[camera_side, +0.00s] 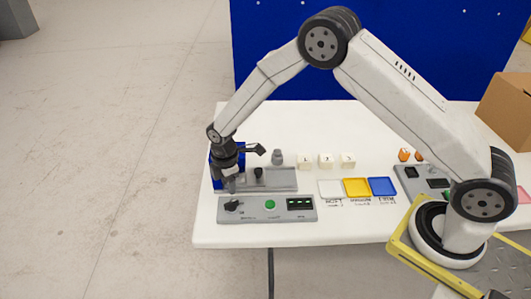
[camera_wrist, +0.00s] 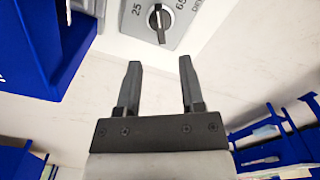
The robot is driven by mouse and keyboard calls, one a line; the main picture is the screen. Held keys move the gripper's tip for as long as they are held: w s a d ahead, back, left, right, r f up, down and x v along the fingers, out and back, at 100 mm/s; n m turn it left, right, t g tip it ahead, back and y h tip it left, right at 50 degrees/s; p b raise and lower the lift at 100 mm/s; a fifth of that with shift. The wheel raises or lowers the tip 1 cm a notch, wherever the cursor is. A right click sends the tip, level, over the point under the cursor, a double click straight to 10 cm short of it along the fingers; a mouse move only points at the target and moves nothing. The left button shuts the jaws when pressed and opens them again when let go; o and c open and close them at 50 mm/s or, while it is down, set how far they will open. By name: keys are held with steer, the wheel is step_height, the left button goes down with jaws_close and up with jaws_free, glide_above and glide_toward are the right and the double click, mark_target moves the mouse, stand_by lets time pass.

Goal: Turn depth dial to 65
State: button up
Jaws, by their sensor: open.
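The depth dial (camera_wrist: 159,22) is a round black knob with a white line, at the top edge of the wrist view. Its line runs nearly upright, between the label 25 on the left and a partly cut-off 65 on the right. In the side view the dial (camera_side: 233,205) sits at the left end of a grey control panel. My gripper (camera_wrist: 160,62) is open and empty, its two dark fingers apart with the knob beyond their tips. In the side view my gripper (camera_side: 230,183) hangs just above and behind the dial, and its fingertips are hard to make out.
The panel also carries a green button (camera_side: 270,204) and a dark display (camera_side: 299,203). Behind it lies a grey fixture (camera_side: 283,180). White blocks (camera_side: 325,161) and white, yellow (camera_side: 356,187) and blue trays (camera_side: 382,186) stand to the right. The table's front strip is clear.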

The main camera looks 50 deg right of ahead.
mark_target(231, 204)
steer(key=shift+f, duration=0.15)
steer(key=shift+f, duration=3.75)
jaws_close()
